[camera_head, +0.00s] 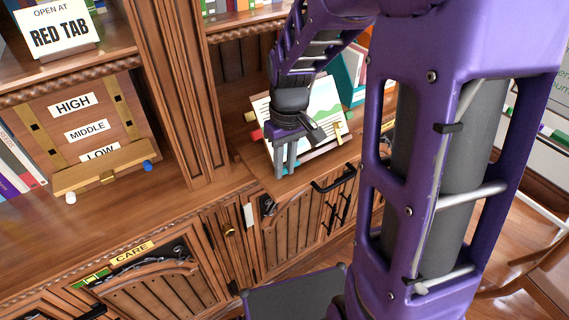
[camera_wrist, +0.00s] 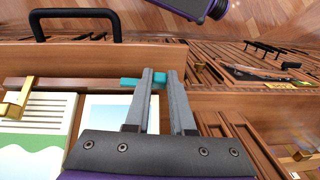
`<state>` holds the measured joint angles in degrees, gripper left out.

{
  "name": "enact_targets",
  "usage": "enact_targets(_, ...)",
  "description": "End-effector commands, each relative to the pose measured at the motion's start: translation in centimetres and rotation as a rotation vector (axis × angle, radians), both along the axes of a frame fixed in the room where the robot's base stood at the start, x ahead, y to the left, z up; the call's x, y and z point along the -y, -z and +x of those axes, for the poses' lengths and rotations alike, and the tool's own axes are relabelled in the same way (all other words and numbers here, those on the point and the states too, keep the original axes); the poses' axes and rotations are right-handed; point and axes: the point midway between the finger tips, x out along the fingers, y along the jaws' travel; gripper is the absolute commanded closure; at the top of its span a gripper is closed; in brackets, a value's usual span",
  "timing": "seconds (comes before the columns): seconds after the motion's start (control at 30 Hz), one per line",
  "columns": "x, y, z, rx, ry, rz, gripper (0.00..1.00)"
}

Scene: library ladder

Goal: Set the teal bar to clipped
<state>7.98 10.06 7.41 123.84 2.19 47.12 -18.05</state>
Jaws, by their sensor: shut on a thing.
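The teal bar end (camera_wrist: 130,82) shows in the wrist view at the right end of a thin brown strip lying along the edge of the open book or picture panel (camera_wrist: 122,108). My gripper (camera_wrist: 162,72) is shut on the teal piece, with the fingers on either side of it. In the head view my gripper (camera_head: 285,165) points down at the front edge of the cabinet ledge, in front of the panel (camera_head: 322,108), and the teal part is mostly hidden by the fingers. A brass clip (camera_wrist: 17,105) is at the strip's left; it also shows in the head view (camera_head: 338,131).
A black handle (camera_head: 333,178) sits on the cabinet front below the ledge. A wooden board marked HIGH, MIDDLE, LOW (camera_head: 85,120) stands left. A CARE drawer (camera_head: 150,285) is at lower left. A wooden post (camera_head: 180,90) stands left of my gripper.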

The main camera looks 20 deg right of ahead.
Motion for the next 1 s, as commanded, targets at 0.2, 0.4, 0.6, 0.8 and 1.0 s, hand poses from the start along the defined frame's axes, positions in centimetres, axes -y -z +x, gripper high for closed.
enact_targets(0.2, 0.3, -0.9, 0.5, -0.038, 0.088, 0.114, 1.00)
enact_targets(0.4, 0.7, -1.3, 1.1, -0.084, 0.195, 0.259, 1.00)
enact_targets(0.6, 1.2, -1.7, 1.6, -0.131, 0.303, 0.407, 1.00)
enact_targets(0.8, 1.8, -2.0, 2.1, -0.180, 0.411, 0.556, 1.00)
enact_targets(1.0, 2.6, -2.3, 2.6, -0.228, 0.521, 0.705, 1.00)
